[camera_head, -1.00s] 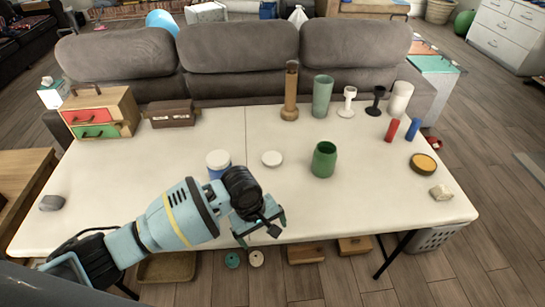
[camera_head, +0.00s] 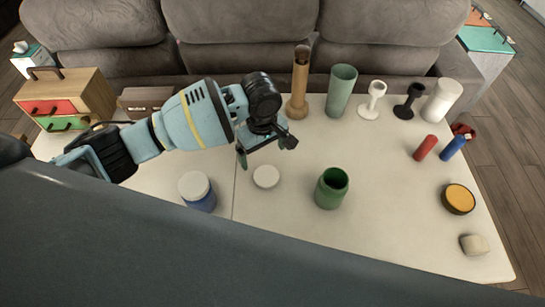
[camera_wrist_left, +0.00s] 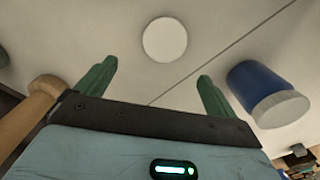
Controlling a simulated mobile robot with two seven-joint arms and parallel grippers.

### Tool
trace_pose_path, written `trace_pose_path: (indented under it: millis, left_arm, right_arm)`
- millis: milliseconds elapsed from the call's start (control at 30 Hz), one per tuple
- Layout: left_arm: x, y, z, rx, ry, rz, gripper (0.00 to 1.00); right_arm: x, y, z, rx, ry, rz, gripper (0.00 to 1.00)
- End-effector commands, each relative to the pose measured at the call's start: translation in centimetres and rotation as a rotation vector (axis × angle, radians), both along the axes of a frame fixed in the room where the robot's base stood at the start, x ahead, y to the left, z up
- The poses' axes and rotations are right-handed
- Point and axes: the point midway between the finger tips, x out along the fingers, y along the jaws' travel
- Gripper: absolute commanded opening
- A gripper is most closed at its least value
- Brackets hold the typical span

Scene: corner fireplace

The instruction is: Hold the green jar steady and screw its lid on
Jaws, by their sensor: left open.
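The green jar (camera_head: 325,196) stands upright and uncovered on the white table, its dark mouth showing. A loose round white lid (camera_head: 266,177) lies flat on the table to the left of the jar. My left gripper (camera_head: 267,151) is open and empty, just beyond the lid in the head view and apart from the jar. In the left wrist view the lid (camera_wrist_left: 165,40) shows beyond and between the two green fingers (camera_wrist_left: 155,73), touching neither. The green jar is not in the wrist view. My right gripper is not in view.
A blue jar with a white lid (camera_head: 198,197) stands left of the loose lid. A brown cylinder (camera_head: 299,85), a grey-green vase (camera_head: 341,90) and candle holders line the back. Table around the jar is clear.

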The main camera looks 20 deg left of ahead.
Motion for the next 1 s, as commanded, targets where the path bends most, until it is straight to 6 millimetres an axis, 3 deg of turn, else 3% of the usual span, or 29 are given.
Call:
trace_pose_path:
  millis: [300,700,1000]
  left_arm:
    - [0.0,0.0,0.0,-0.001,0.001,-0.001,0.94]
    - [-0.2,-0.1,-2.7,0.000,0.001,-0.001,0.94]
    - [-0.2,-0.1,-2.8,0.000,0.000,-0.001,0.94]
  right_arm:
    - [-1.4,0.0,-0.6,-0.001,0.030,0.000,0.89]
    - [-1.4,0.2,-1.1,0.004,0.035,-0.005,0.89]
    - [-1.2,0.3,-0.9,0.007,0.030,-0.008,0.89]
